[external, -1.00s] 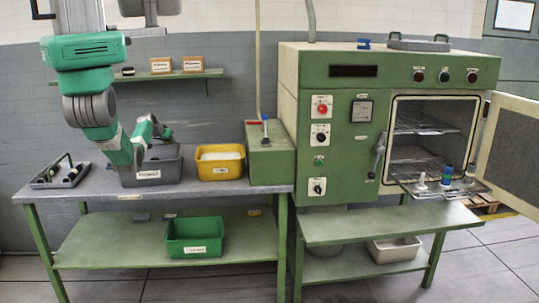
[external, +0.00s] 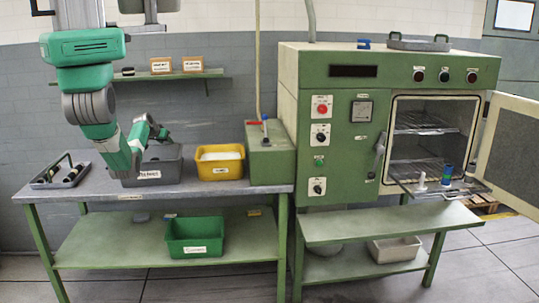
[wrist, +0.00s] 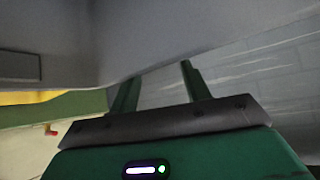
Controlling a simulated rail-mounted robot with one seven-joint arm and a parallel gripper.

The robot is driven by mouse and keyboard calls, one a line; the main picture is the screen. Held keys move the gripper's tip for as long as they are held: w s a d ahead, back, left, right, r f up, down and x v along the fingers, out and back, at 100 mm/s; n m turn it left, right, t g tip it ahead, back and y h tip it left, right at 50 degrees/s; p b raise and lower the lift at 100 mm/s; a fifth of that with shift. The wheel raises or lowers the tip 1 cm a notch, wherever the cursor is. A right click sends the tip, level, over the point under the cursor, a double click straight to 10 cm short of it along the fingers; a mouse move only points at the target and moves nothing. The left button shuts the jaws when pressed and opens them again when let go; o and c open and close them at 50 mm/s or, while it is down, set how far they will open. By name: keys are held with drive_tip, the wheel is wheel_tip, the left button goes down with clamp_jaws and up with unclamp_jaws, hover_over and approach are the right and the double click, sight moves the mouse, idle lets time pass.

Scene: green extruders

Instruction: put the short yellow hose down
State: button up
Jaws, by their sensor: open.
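I cannot make out a short yellow hose in either view. My gripper (wrist: 160,72) shows two green fingers in the wrist view. They are spread apart, with nothing visible between them. In the external view my gripper (external: 158,133) is at the grey bin (external: 168,172) on the bench, near its back rim. The arm hides part of this bin and its inside. A large grey surface (wrist: 200,35), probably the bin's, fills the top of the wrist view close to the fingers.
A yellow bin (external: 221,172) stands right of the grey bin, beside a green box (external: 270,160). A green bin (external: 195,250) is on the lower shelf. The oven (external: 330,110) stands open at right.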

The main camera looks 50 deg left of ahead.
drive_tip(key=p+v, duration=0.1)
drive_tip(key=v, duration=0.7)
drive_tip(key=w+d+r+m+t+y, duration=0.1)
drive_tip(key=w+d+r+m+t, duration=0.15)
drive_tip(key=w+d+r, duration=0.7)
drive_tip(key=w+d+r+m+t, duration=0.1)
drive_tip(key=w+d+r+t, duration=0.4)
drive_tip(key=d+r, duration=0.7)
drive_tip(key=s+d+r+m+t+h, duration=0.25)
drive_tip(key=d+r+t, duration=0.35)
drive_tip(key=d+r, duration=1.3)
drive_tip(key=s+d+r+t+h, duration=0.3)
drive_tip(key=s+d+r, duration=0.3)
drive_tip(key=s+d, duration=0.2)
drive_tip(key=shift+s+d+r, duration=0.15)
drive_tip(key=shift+d+r, duration=0.1)
drive_tip(key=shift+d, duration=0.85)
